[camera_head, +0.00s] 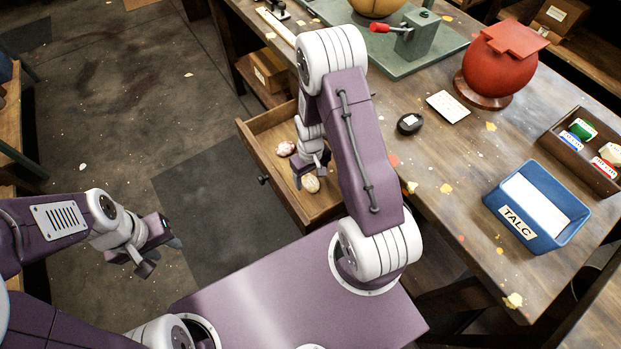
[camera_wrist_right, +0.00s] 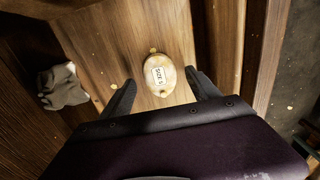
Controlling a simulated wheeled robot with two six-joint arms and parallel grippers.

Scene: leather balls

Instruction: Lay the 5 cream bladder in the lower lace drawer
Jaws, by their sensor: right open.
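A cream bladder (camera_head: 311,184) lies in the open wooden drawer (camera_head: 330,207) that is pulled out from the bench. In the right wrist view the bladder (camera_wrist_right: 160,72) is oval, with a white "SIZE 5" label, and rests on the drawer floor. My right gripper (camera_head: 311,172) is over the drawer. Its open fingers (camera_wrist_right: 160,85) point at the bladder, one towards each side, with gaps left. My left gripper (camera_head: 161,256) is open and empty over the floor, left of the drawer. No lace label shows on the drawer front.
A pinkish item (camera_head: 286,148) lies in the drawer beside the bladder; a crumpled grey-olive item (camera_wrist_right: 62,87) shows in the wrist view. The bench holds a blue talc bin (camera_head: 578,225), a red ball-shaped form (camera_head: 497,68), a dark tray (camera_head: 561,148) and a black puck (camera_head: 410,124).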

